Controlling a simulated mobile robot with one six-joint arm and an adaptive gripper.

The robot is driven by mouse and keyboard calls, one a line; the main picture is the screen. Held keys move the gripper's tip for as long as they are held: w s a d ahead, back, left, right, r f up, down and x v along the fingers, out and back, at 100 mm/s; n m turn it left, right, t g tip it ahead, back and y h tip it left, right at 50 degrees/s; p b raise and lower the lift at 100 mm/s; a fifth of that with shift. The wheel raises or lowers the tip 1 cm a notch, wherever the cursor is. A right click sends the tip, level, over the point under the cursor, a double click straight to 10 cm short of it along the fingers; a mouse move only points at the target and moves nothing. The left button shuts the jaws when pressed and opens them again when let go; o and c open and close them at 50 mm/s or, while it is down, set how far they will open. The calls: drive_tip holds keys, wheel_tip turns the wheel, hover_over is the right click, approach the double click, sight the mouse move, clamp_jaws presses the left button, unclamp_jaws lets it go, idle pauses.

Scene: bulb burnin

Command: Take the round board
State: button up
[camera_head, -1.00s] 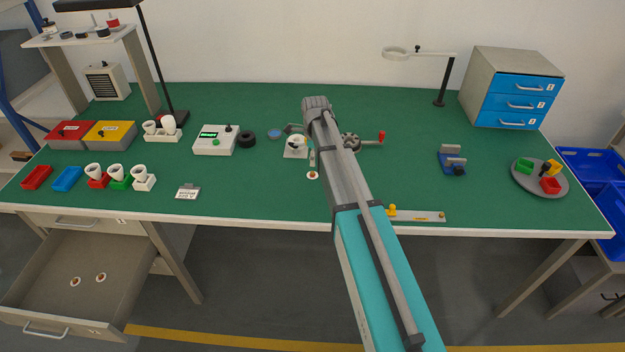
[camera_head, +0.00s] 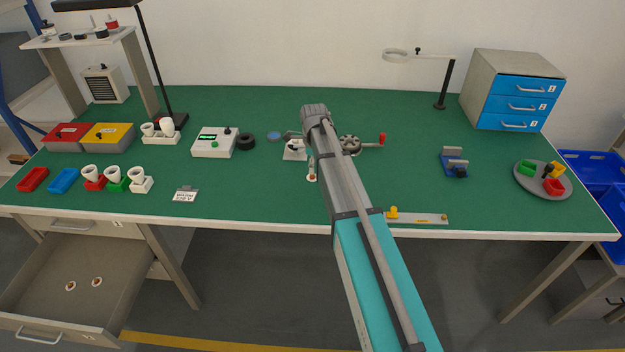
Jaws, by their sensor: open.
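A small round board (camera_head: 312,178), pale with a reddish-brown centre, lies on the green bench mat just in front of my gripper. My gripper (camera_head: 310,166) is open, pointing down right at the board; my arm hides much of it. I cannot tell whether the fingers touch the board. Two similar round boards, one on the left (camera_head: 70,286) and one on the right (camera_head: 97,282), lie in the open drawer (camera_head: 60,310) at lower left.
A white fixture (camera_head: 293,156) stands just left of my gripper, and a crank device with a red handle (camera_head: 382,138) stands to its right. A strip with a yellow knob (camera_head: 425,218) lies near the front edge. The mat is clear between the label card (camera_head: 185,195) and my gripper.

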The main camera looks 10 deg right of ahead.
sight(312, 176)
drive_tip(key=shift+a+f+b, duration=0.25)
drive_tip(key=shift+f+b, duration=0.7)
drive_tip(key=shift+f, duration=0.25)
drive_tip(key=shift+f+b, duration=0.8)
drive_tip(key=c, duration=0.8)
